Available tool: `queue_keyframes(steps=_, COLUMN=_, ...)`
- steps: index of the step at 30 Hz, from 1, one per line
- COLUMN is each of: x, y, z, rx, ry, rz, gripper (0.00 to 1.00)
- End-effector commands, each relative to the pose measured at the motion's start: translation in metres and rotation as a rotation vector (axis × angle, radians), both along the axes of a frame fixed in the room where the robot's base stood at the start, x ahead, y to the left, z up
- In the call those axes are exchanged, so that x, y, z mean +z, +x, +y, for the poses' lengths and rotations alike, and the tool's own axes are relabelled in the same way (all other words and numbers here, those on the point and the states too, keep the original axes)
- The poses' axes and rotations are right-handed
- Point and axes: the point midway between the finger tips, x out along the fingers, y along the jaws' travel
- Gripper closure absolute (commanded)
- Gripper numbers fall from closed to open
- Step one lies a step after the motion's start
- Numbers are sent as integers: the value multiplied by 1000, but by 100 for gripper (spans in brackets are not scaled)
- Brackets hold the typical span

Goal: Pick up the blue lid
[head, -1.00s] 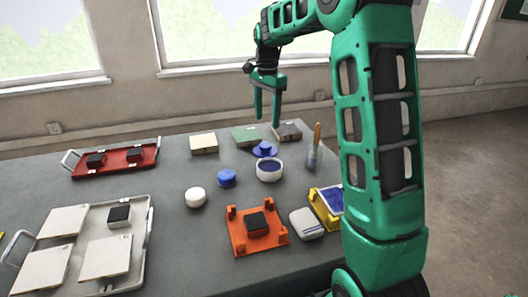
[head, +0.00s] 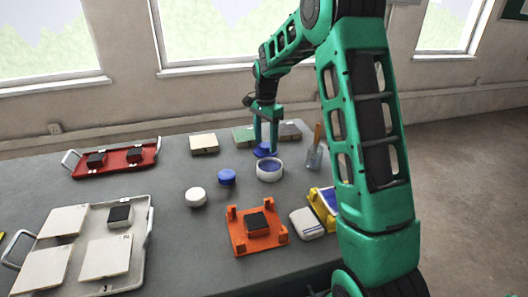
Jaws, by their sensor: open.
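The blue lid (head: 262,151) lies on the grey table just behind a white round jar (head: 269,172) with blue contents. My gripper (head: 265,149) is open and pointing down, with its fingertips at the lid, one finger towards each side of it. The fingers partly cover the lid. I cannot tell whether they touch it. A closed blue round jar (head: 227,177) and a white round jar (head: 195,197) stand to the left and nearer.
Flat blocks (head: 204,144) line the table's back. A brush in a clear holder (head: 315,157) stands right of the jar. An orange fixture (head: 257,233), white box (head: 306,223), yellow tray (head: 324,202), red tray (head: 132,158) and light tray of tiles (head: 140,243) surround free table.

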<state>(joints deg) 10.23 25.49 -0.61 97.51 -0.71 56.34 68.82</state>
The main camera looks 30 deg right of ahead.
Motion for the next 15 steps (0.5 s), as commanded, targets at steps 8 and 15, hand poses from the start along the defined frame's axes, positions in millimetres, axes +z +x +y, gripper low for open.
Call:
queue_keyframes(steps=8, x=-7, y=0, z=0, rx=0, ry=-1, rz=-1, gripper=42)
queue_keyframes(steps=15, x=-7, y=0, z=0, rx=0, ry=0, rz=-1, gripper=85)
